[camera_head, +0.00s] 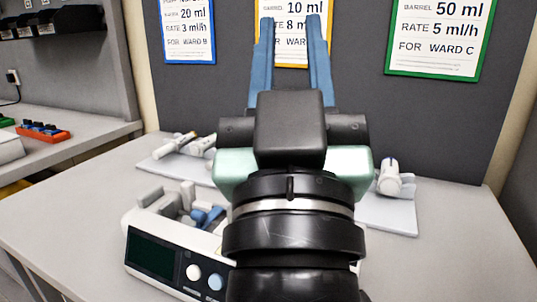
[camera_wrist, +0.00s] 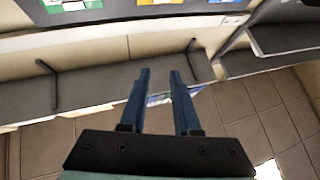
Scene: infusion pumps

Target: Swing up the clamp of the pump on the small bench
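A white pump (camera_head: 170,238) stands on the grey bench (camera_head: 465,240) at the lower left of the head view. It has a dark screen, a pale button and a blue button. Behind these are grey upright parts and a small blue part (camera_head: 208,216); I cannot tell clearly which is the clamp or how it stands. My arm hides the pump's right side. My gripper (camera_head: 291,22) is raised in front of the wall cards, its blue fingers apart and empty. The wrist view also shows my gripper (camera_wrist: 160,75), with nothing between the fingers and no pump.
Pale trays with syringe-like items lie behind the pump (camera_head: 172,168) and to the right of my arm (camera_head: 390,212). Three cards hang on the dark back panel (camera_head: 400,130). A side bench at left holds an orange tray (camera_head: 42,133). The bench's front right is clear.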

